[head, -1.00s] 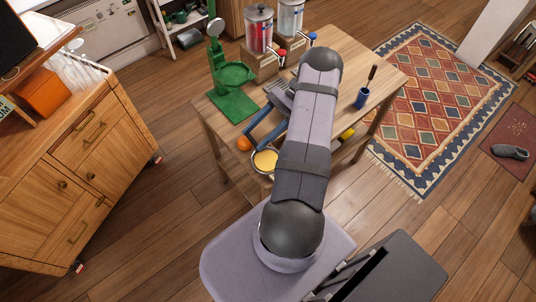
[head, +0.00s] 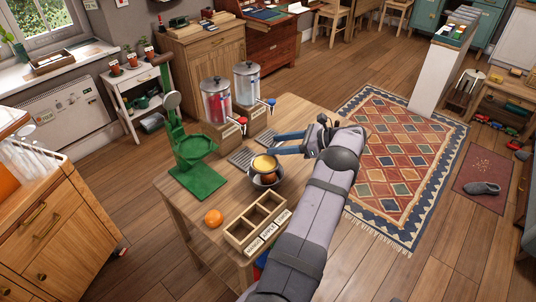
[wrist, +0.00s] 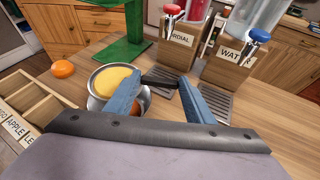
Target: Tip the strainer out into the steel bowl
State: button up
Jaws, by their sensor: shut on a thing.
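The strainer (head: 265,163) is a round metal-rimmed pan with yellow contents (wrist: 115,78). The contents are still in it, and it looks roughly level. My gripper (wrist: 160,80) is shut on its dark handle (wrist: 158,82); the blue fingers (head: 277,145) also show in the head view, to the right of the strainer. The steel bowl (wrist: 93,103) shows below the strainer, partly hidden by it and by a finger. Something orange-brown (head: 269,178) shows in the bowl. Whether strainer and bowl touch, I cannot tell.
A wooden compartment box with labels (head: 247,240) stands at the table's front, an orange (head: 213,218) left of it. A green press (head: 195,160) stands at left. Two drink dispensers (head: 216,104) (head: 247,88) stand behind, with drip grates (wrist: 213,104) in front. Table right of them is largely clear.

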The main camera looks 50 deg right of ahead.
jog(key=shift+r+p, duration=0.25)
jog(key=shift+p, duration=0.15)
notch_tip(320, 180, up, 5)
jog(key=n+t+h+p, duration=0.2)
jog(key=n+t+h, duration=0.15)
jog(key=n, duration=0.45)
send_over(275, 161)
jog(key=shift+s+g+h, duration=0.1)
jog(key=shift+g+h, duration=0.15)
jog(key=shift+h, duration=0.2)
jog(key=n+b, duration=0.1)
jog(key=a+n+t+b, duration=0.1)
jog(key=s+a+r+n, duration=0.1)
jog(key=shift+a+h+b, duration=0.2)
jog(key=shift+h+b, duration=0.2)
jog(key=shift+a+n+t+b, duration=0.25)
jog(key=shift+n+t+b, duration=0.15)
jog(key=shift+b, duration=0.1)
jog(key=shift+s+a+f+b, duration=0.1)
jog(key=shift+b, duration=0.45)
jog(key=a+n+b, duration=0.1)
jog(key=b, duration=0.3)
jog(key=s+a+f+n+t+b, duration=0.1)
jog(key=n+b, duration=0.1)
jog(key=b, duration=0.2)
jog(key=a+n+t+b, duration=0.1)
jog(key=n+b, duration=0.1)
jog(key=b, duration=0.3)
jog(key=shift+s+f, duration=0.15)
jog(key=shift+f, duration=0.15)
